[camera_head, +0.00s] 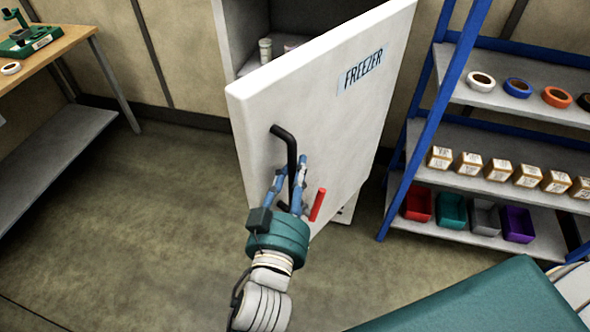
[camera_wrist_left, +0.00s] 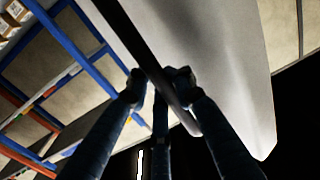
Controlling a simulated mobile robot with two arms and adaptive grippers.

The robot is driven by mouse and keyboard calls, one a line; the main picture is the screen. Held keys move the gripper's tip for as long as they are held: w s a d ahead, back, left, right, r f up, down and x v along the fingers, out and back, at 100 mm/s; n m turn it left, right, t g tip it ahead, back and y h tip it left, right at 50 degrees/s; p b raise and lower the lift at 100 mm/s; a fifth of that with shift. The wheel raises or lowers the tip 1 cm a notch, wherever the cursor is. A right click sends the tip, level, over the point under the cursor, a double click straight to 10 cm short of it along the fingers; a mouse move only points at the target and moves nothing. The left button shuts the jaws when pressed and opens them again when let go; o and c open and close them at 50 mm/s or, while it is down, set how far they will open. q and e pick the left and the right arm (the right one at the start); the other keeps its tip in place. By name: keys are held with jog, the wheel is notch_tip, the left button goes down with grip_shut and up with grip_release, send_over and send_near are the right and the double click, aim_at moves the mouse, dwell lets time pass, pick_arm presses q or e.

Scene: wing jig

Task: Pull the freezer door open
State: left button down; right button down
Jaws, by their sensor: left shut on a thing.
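The white freezer door (camera_head: 302,98) with its "FREEZER" label (camera_head: 363,70) stands partly open in the head view, swung out from the cabinet. A black bar handle (camera_head: 291,151) is on its face, at the left side. My left gripper (camera_head: 288,178) is shut on the handle's lower part. In the left wrist view the fingers (camera_wrist_left: 158,88) close around the dark handle bar (camera_wrist_left: 131,47), with the pale door (camera_wrist_left: 222,62) behind. A red bar (camera_head: 318,205) shows on the door beside the gripper. My right gripper is not in view.
Inside the freezer are small containers (camera_head: 265,50). A blue-framed shelf rack (camera_head: 432,125) with tape rolls, boxes and coloured bins stands close on the right. A wooden-topped bench (camera_head: 50,45) is at the left. The floor (camera_head: 130,220) between bench and door is clear.

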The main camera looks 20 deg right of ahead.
pick_arm(q)
jog(key=c, duration=1.6)
grip_release()
jog(key=shift+a+f, duration=0.1)
jog(key=shift+f, duration=0.15)
jog(key=shift+o, duration=0.2)
jog(key=shift+s+r, duration=0.1)
jog(key=shift+r, duration=0.05)
jog(key=v, duration=1.2)
jog(key=shift+a, duration=0.15)
